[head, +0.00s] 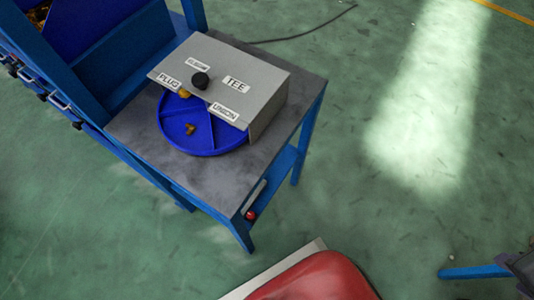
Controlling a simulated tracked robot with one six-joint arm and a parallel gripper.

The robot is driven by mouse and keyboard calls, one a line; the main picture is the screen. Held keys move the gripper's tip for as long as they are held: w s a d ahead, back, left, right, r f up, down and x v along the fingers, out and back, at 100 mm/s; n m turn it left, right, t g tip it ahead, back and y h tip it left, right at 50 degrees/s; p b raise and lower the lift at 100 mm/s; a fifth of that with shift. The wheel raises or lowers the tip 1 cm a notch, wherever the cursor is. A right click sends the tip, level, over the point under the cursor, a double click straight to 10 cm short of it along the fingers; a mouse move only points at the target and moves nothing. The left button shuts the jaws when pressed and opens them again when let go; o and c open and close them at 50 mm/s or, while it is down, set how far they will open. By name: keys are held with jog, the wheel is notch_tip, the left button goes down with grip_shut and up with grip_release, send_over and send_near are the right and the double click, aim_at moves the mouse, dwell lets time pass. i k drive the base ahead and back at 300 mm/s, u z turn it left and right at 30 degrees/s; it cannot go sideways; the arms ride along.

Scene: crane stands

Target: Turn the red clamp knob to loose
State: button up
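A small red knob (250,215) sits low on the front right side of the grey-topped blue stand (190,181), at the lower end of a pale bar (255,198). It is small in the picture, and I cannot tell whether it is tight or loose. My gripper is not in view, and nothing is seen touching the knob.
A blue rack (88,70) adjoins at left. Green floor at right is mostly clear.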

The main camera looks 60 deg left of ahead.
aim_at(251, 215)
jog(key=i, duration=0.85)
jog(key=u, duration=3.85)
